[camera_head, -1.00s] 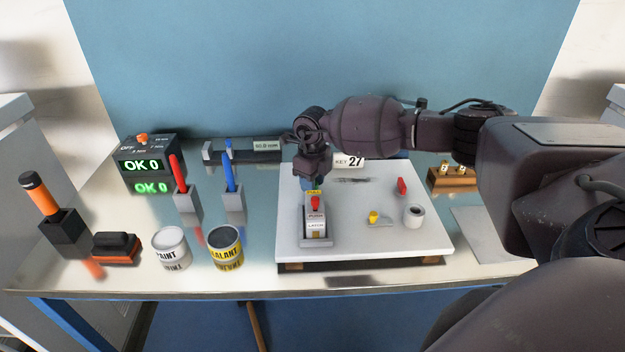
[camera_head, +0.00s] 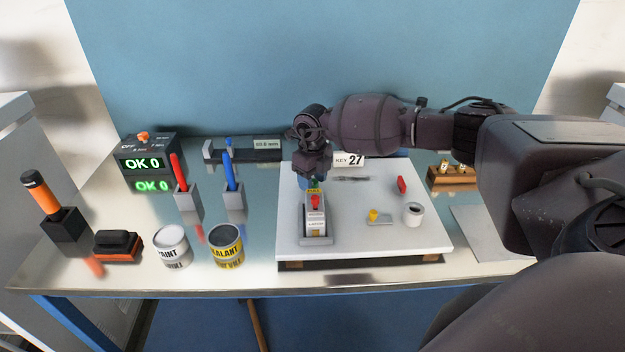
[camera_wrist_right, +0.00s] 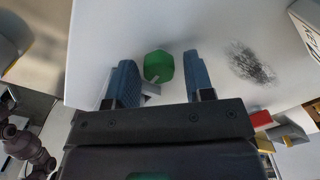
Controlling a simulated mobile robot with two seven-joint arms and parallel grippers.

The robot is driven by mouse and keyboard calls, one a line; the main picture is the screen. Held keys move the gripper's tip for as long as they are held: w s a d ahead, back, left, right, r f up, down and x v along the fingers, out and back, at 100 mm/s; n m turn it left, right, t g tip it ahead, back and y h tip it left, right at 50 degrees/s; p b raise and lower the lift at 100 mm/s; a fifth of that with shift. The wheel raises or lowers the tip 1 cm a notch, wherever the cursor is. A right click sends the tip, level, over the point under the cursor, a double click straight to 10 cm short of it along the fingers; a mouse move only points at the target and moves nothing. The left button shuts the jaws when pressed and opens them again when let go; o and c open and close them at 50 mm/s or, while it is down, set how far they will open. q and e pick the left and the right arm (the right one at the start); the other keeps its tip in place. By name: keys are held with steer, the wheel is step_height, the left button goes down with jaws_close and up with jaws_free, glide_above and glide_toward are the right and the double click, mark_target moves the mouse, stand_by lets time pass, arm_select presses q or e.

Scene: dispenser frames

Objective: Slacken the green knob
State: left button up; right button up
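The green knob (camera_wrist_right: 158,66) lies between the two blue fingers of my right gripper (camera_wrist_right: 158,60) in the right wrist view. The fingers are open, with a visible gap on the knob's right side; contact on the left is unclear. In the head view my right gripper (camera_head: 313,181) points down at the back left of the white board (camera_head: 350,243), and only a small green patch shows there. The knob is mostly hidden by the gripper in that view. My left gripper is not in view.
A grey latch unit with a red part (camera_head: 315,202) stands just in front of the gripper. A red part (camera_head: 402,185), a yellow part (camera_head: 373,215) and a white cup (camera_head: 413,214) are on the board's right. A KEY 27 sign (camera_head: 348,161) stands behind.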

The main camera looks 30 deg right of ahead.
mark_target(313, 181)
steer(key=shift+o, duration=0.7)
steer(key=shift+f, duration=0.1)
step_height(313, 181, up, 11)
steer(key=shift+b, duration=0.3)
steer(key=shift+f, duration=0.1)
